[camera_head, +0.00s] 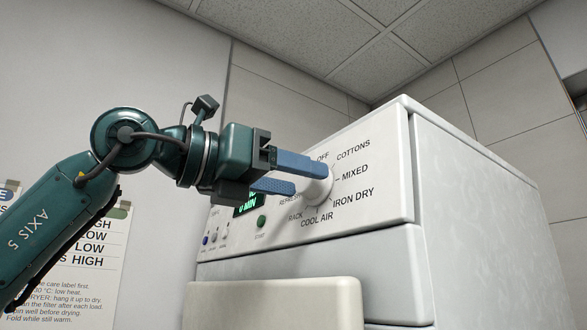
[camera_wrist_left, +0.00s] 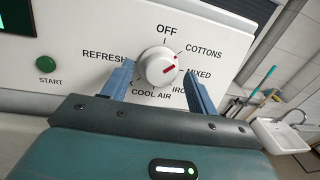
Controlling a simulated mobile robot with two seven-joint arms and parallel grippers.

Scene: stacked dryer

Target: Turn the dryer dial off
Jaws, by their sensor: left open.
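The dryer dial is a round white knob (camera_head: 320,190) on the sloping front panel of the white dryer (camera_head: 370,190). In the left wrist view the dial (camera_wrist_left: 152,62) shows a red mark pointing right and slightly up, between COTTONS and MIXED; I cannot tell exactly which it is nearer. OFF (camera_wrist_left: 166,29) is printed above the dial. My left gripper (camera_head: 309,178) is open, its two blue fingers at the dial. In the left wrist view the gripper (camera_wrist_left: 158,70) has one finger on each side of the dial, with gaps visible. My right gripper is not in view.
A green START button (camera_head: 262,221) and a lit green display (camera_head: 246,202) lie left of the dial. A care-label notice (camera_head: 90,270) hangs on the left wall. A sink (camera_wrist_left: 280,133) stands at the right in the left wrist view.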

